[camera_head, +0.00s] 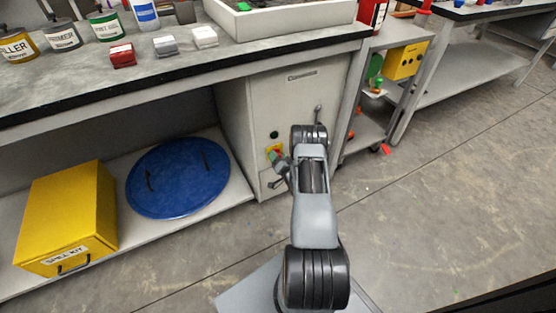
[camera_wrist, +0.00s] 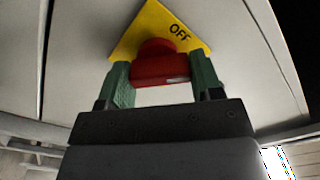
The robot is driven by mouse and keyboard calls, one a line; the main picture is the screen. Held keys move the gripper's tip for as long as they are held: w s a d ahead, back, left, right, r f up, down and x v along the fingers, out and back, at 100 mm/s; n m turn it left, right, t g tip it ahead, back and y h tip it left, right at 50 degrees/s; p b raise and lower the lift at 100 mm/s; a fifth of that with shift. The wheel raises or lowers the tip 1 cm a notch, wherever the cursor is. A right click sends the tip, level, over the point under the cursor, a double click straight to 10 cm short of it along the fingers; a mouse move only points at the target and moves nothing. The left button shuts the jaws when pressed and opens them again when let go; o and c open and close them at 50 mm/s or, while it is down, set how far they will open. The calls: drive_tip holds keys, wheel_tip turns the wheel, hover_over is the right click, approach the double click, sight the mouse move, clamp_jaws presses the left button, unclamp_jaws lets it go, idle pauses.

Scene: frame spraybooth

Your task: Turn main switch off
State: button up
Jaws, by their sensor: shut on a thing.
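The main switch is a red knob (camera_wrist: 160,64) on a yellow plate (camera_wrist: 140,24) marked OFF, mounted on the pale front panel of a cabinet. In the wrist view, my gripper (camera_wrist: 163,82) has its two green fingers on either side of the red knob, shut on it. In the head view, the yellow plate (camera_head: 274,151) shows on the cabinet front left of my arm, and my gripper (camera_head: 279,159) reaches it. My gripper mostly hides the knob there.
The cabinet (camera_head: 292,92) stands under a grey worktop (camera_head: 60,78) holding cans and small boxes. A blue round lid (camera_head: 180,180) and a yellow spill kit box (camera_head: 68,215) sit on the low shelf at left. A trolley (camera_head: 372,130) stands to the right. Floor is clear at lower right.

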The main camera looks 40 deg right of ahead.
drive_tip(key=n+b, duration=0.2)
drive_tip(key=n, duration=0.2)
drive_tip(key=shift+f+n, duration=0.15)
drive_tip(key=shift+n, duration=0.15)
drive_tip(key=shift+n+b, duration=0.75)
drive_tip(key=shift+n, duration=1.05)
drive_tip(key=o, duration=0.9)
drive_tip(key=s+p, duration=0.1)
drive_tip(key=s, duration=0.3)
drive_tip(key=s+a+p, duration=0.1)
drive_tip(key=s, duration=0.4)
drive_tip(key=s+a+p, duration=0.1)
drive_tip(key=s, duration=0.3)
drive_tip(key=shift+s, duration=0.35)
